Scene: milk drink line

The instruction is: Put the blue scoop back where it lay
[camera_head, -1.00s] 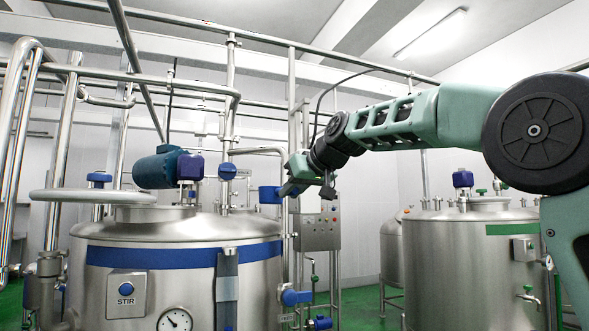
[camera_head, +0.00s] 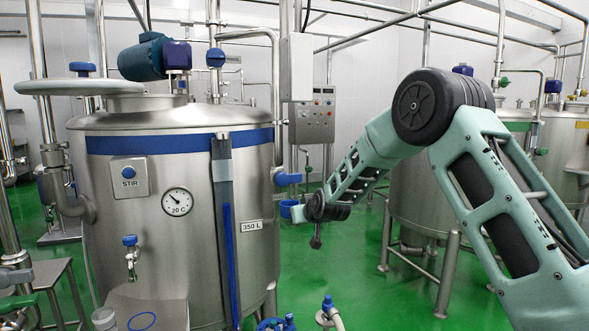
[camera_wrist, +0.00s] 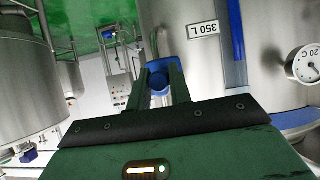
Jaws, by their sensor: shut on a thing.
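The blue scoop (camera_head: 286,208) is held out in the air, just right of the big steel tank and below its blue side valve. It also shows in the wrist view (camera_wrist: 160,80) as a blue shape between the two fingers, with its far part partly hidden. My gripper (camera_head: 298,212) is shut on the scoop; the fingers (camera_wrist: 161,86) stand on either side of it in the wrist view. The spot where the scoop lay cannot be told from these frames.
The tank (camera_head: 190,235) with a 350 L label stands close left. Its blue side valve (camera_head: 288,178) is just above the scoop. A steel surface with a blue ring (camera_head: 142,321) is at the bottom left. Green floor (camera_head: 345,275) is open below my gripper.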

